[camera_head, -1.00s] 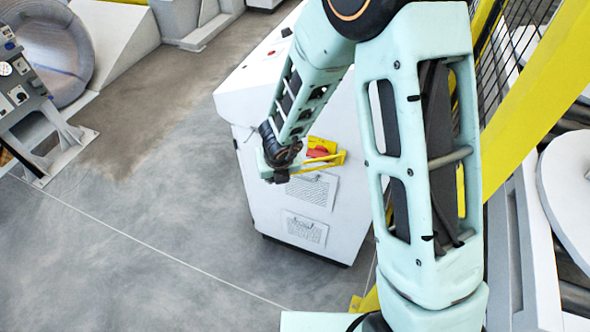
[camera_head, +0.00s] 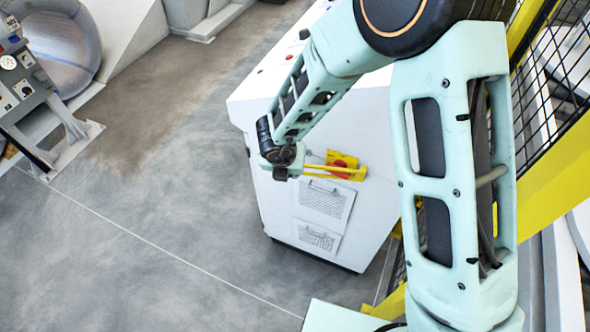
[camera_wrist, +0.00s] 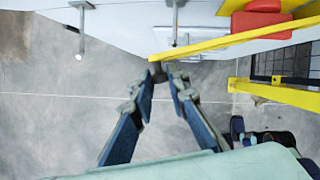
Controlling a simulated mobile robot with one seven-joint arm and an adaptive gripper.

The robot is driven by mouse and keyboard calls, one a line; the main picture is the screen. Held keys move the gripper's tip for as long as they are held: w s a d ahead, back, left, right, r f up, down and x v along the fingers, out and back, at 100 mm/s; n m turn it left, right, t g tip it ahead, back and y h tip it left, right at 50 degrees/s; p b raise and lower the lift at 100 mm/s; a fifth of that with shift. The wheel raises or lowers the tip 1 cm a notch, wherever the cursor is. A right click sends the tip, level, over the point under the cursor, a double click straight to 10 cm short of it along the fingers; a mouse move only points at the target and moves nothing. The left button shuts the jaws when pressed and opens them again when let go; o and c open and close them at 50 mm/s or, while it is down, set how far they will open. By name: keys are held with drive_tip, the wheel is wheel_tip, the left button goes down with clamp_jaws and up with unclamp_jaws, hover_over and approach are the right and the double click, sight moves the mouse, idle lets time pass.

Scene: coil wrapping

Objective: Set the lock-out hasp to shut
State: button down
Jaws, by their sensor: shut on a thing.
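The lock-out hasp (camera_head: 335,169) is a yellow piece on the side of a white cabinet, with a red part (camera_head: 343,161) at its plate. Its long yellow bar sticks out to the left toward my gripper (camera_head: 284,172). The fingers are closed together on that end. The red part (camera_wrist: 262,22) shows at top right. My wrist partly hides the contact in the head view.
The white cabinet (camera_head: 380,120) carries two printed sheets (camera_head: 323,200) below the hasp. A yellow-framed mesh fence (camera_head: 560,60) stands at the right. A grey control panel (camera_head: 22,80) is at far left. The floor left of the cabinet is clear.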

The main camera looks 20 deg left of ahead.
drive_tip(key=shift+w+a, duration=0.1)
idle(0.4)
drive_tip(key=c, duration=1.8)
unclamp_jaws()
drive_tip(key=shift+c, duration=0.2)
drive_tip(key=v, duration=1.2)
drive_tip(key=shift+c, duration=0.5)
